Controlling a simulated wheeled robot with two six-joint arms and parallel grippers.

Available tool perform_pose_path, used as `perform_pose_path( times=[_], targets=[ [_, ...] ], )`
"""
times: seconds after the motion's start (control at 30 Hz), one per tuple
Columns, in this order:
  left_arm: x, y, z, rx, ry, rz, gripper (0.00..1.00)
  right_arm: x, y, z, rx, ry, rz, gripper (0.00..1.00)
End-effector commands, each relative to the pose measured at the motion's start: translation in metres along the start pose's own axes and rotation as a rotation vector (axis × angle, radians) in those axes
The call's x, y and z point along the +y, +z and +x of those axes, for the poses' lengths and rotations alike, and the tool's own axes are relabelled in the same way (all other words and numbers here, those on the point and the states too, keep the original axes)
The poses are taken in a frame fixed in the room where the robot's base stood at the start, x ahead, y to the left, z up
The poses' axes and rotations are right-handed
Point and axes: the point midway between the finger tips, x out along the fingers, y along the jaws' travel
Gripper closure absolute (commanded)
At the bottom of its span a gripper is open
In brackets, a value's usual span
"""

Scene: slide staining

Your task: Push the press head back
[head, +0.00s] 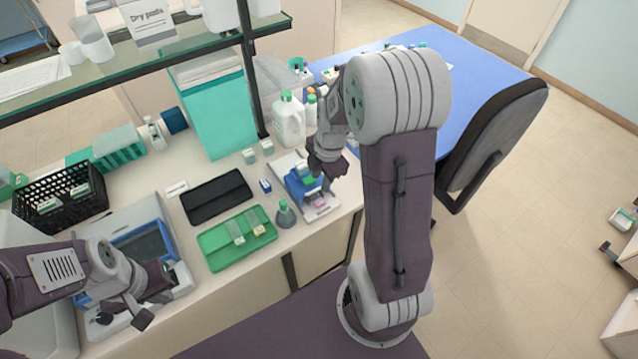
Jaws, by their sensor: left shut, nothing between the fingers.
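The press (300,186) is a small blue device on a pale base near the right end of the bench. A green part shows at its top. My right gripper (327,171) is at the press's upper right side, pointing down. It hides part of the press, and I cannot tell whether it touches it or how far its fingers are apart. My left gripper (148,300) is shut and empty, low over the front of a grey device with a dark blue panel (150,245) at the left.
A green tray (212,259) with slides, a dark tray (216,197) and a small green-capped bottle (285,214) lie left of the press. A white jug (288,122) stands behind it. A black basket (88,178) is far left. A glass shelf (190,46) overhangs the bench.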

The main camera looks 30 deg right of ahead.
Motion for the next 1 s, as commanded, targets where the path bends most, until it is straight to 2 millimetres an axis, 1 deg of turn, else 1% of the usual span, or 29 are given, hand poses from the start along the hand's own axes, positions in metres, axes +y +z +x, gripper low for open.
perform_pose_path(
  times=[0.03, 0.1, 0.2, 0.3, 0.53, 0.63, 0.67, 1.0],
  targets=[
    [0.0, 0.0, -0.001, 0.0, 0.0, 0.0, 1.0, -0.001, -0.001, 0.01, 0.003, -0.006, 0.001, 0.69],
    [0.0, 0.0, -0.002, 0.0, 0.0, 0.0, 1.0, -0.001, -0.001, 0.022, 0.002, -0.005, 0.002, 0.69],
    [0.0, 0.0, -0.003, 0.0, 0.0, 0.0, 1.0, 0.0, -0.001, 0.034, 0.001, -0.002, 0.0, 0.69],
    [0.0, 0.0, -0.003, 0.0, 0.0, 0.0, 1.0, 0.0, 0.0, 0.04, 0.0, 0.0, 0.001, 0.69],
    [0.0, 0.0, -0.003, 0.0, 0.0, 0.0, 1.0, 0.0, 0.0, 0.04, 0.0, 0.001, 0.001, 0.69],
    [0.0, 0.0, -0.003, 0.0, 0.0, 0.0, 1.0, 0.0, 0.0, 0.04, 0.0, 0.001, 0.0, 0.97],
    [0.0, 0.0, -0.003, 0.0, 0.0, 0.0, 1.0, 0.0, 0.0, 0.04, 0.0, 0.001, 0.0, 1.0],
    [0.0, 0.0, -0.002, 0.0, 0.0, 0.0, 1.0, 0.0, 0.0, 0.04, 0.0, 0.0, 0.0, 1.0]
  ],
)
